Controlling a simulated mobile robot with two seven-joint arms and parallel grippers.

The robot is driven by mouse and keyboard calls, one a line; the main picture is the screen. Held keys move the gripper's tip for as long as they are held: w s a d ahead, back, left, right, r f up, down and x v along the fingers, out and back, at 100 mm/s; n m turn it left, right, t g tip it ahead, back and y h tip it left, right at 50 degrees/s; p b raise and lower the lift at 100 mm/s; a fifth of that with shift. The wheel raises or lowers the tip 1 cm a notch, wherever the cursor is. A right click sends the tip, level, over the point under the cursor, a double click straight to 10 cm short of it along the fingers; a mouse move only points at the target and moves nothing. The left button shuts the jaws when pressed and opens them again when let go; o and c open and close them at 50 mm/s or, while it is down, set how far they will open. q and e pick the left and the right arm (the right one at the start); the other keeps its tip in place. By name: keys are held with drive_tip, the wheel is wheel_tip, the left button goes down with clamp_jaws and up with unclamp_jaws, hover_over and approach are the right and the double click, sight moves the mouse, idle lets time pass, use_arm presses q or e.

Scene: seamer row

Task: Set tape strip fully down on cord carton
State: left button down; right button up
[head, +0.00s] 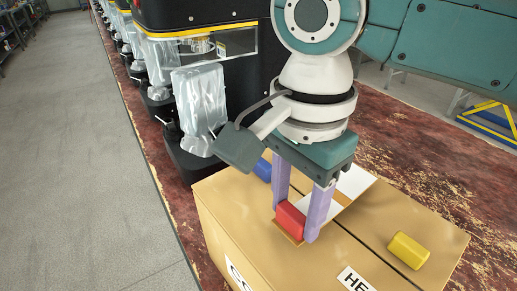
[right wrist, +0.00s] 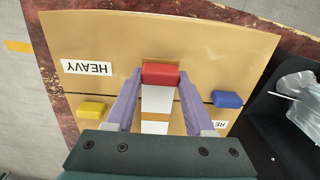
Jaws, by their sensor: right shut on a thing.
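The cord carton (head: 225,208) is a large tan box with a dark seam across its top; its top also shows in the right wrist view (right wrist: 210,50). My right gripper (head: 294,222) is shut on a red block (head: 290,220), low over the carton top; the block also shows between the fingertips in the right wrist view (right wrist: 160,73). A strip with white and orange-brown parts (right wrist: 156,99) runs from the block back between the fingers. I cannot tell whether the whole strip touches the carton. My left gripper is not in view.
A yellow block (head: 408,251) and a blue block (head: 263,170) lie on the carton top. A HEAVY label (right wrist: 87,67) is near one edge. Dark machines with a plastic-wrapped part (head: 199,105) stand behind. A grey floor aisle (head: 75,150) is clear at left.

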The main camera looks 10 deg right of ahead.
drive_tip(key=shift+f, duration=0.95)
drive_tip(key=shift+f, duration=0.15)
drive_tip(key=o, duration=1.3)
